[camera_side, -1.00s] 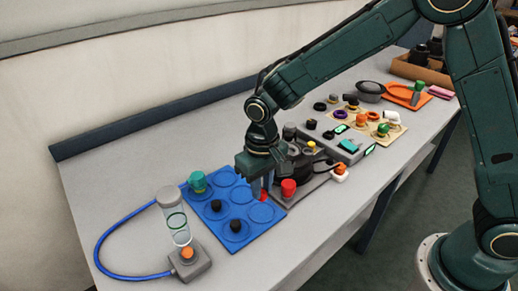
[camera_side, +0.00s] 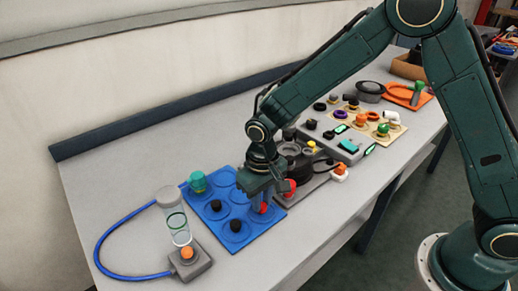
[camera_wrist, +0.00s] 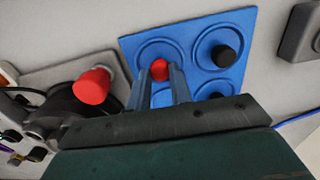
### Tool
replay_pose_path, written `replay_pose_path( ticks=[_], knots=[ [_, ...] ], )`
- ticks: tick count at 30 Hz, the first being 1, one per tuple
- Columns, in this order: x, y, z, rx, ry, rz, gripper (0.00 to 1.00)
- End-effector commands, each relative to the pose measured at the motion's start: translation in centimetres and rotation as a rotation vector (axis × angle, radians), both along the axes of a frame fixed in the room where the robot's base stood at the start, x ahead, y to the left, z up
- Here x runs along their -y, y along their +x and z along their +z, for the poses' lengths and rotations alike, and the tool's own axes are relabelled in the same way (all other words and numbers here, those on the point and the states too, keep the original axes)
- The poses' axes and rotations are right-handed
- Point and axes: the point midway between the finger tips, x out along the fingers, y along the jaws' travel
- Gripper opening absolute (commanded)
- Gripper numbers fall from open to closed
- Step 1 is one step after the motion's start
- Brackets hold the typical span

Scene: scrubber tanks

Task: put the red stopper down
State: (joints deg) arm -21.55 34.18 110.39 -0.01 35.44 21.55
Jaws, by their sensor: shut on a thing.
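The red stopper (camera_side: 264,208) is between the fingertips of my gripper (camera_side: 262,206), over the near right part of the blue board (camera_side: 258,230). In the wrist view the red stopper (camera_wrist: 159,70) shows between the two fingers of my gripper (camera_wrist: 160,72), which is shut on it. It appears over one of the board's ringed places. I cannot tell whether its bottom touches the board (camera_wrist: 197,22). My fingers partly hide that place.
Black stoppers (camera_side: 235,225) and a green stopper (camera_side: 197,181) stand on the board. Close beside my gripper is another red knob (camera_wrist: 92,86) on a grey base. A clear tube (camera_side: 174,216) on a stand is at the left. The front table strip is clear.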

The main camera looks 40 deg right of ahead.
Motion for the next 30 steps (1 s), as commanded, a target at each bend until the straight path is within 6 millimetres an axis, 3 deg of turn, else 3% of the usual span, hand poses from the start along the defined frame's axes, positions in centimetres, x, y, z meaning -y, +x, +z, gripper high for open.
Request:
replay_pose_path(
  ticks=[4, 5, 7, 8, 20, 30],
  knots=[
    [0.0, 0.0, -0.3, -0.001, 0.000, 0.000, 0.00],
    [0.0, 0.0, -0.3, 0.000, 0.000, 0.000, 0.27],
    [0.0, 0.0, -0.2, 0.000, 0.000, 0.000, 0.41],
    [0.0, 0.0, -0.2, 0.000, 0.000, 0.000, 0.43],
    [0.0, 0.0, 0.0, 0.001, 0.000, 0.000, 0.43],
    [0.0, 0.1, 3.4, 0.004, 0.001, 0.000, 0.43]
  ],
)
